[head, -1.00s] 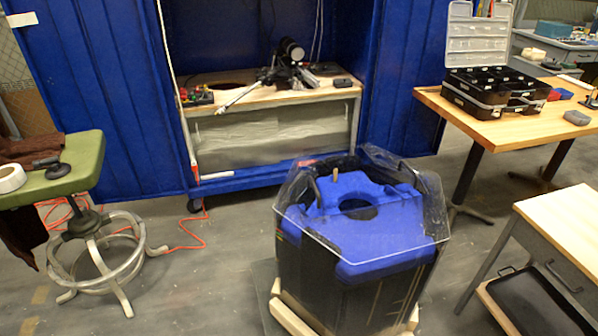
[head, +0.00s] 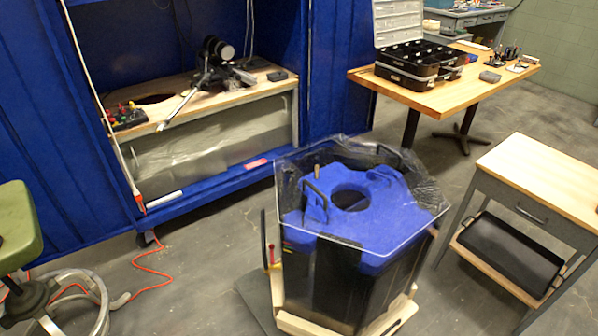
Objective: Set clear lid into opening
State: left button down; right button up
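A black tank (head: 330,275) with a blue top piece (head: 305,222) stands on a pale wooden base in the middle of the head view. The blue piece has a round dark opening (head: 350,199). A clear, thin-edged plastic sheet or cover (head: 428,190) surrounds the tank's top; I cannot tell whether it is the lid or whether it rests on the rim. Neither of my grippers is in view.
A wooden table (head: 440,98) with a black organizer case (head: 415,68) stands at the back right. A grey cart (head: 560,170) with a black tray stands at the right. A green stool (head: 18,225) and orange cord (head: 150,262) are at the left. Grey floor between them is open.

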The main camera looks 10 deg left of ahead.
aim_at(333, 174)
jog(key=i+j+z, duration=0.15)
jog(key=j, duration=0.15)
jog(key=i+j+z, duration=0.1)
jog(key=j, duration=0.25)
jog(key=i+j+z, duration=0.15)
jog(key=j, duration=0.2)
jog(key=i+j+z, duration=0.15)
jog(key=j, duration=0.2)
jog(key=i+j+z, duration=0.1)
jog(key=j, duration=0.3)
